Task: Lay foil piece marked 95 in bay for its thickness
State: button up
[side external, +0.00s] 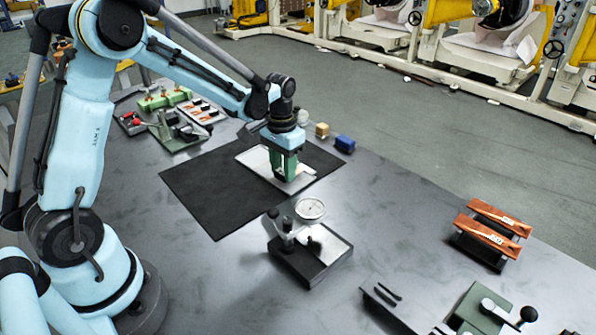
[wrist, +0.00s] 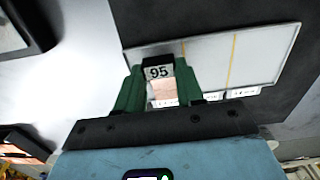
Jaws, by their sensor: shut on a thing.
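My gripper (side external: 284,178) is over the white tray (side external: 251,158) on the black mat. In the wrist view its green fingers (wrist: 159,88) are shut on the foil piece marked 95. The piece's black tag (wrist: 158,71) reads 95, and a copper-coloured part shows between the fingers. The white tray (wrist: 262,58) is split into bays by yellow lines, with small labels along its near edge, too small to read. The piece is at the tray's left end in the wrist view. I cannot tell whether it touches the tray.
A dial gauge (side external: 310,209) on a dark base stands in front of the mat (side external: 200,190). Copper pieces (side external: 492,228) rest on a rack at right. Small yellow (side external: 322,130) and blue (side external: 345,144) blocks sit behind the tray. Bare table lies between gauge and rack.

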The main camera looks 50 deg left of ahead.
jog(key=shift+f, duration=0.75)
dwell(0.8)
jog(key=o, duration=0.7)
jog(key=shift+o, duration=0.2)
jog(key=shift+r, duration=0.1)
jog(key=shift+r, duration=1.4)
jog(key=o, duration=0.5)
jog(key=shift+o, duration=0.2)
jog(key=shift+r, duration=0.15)
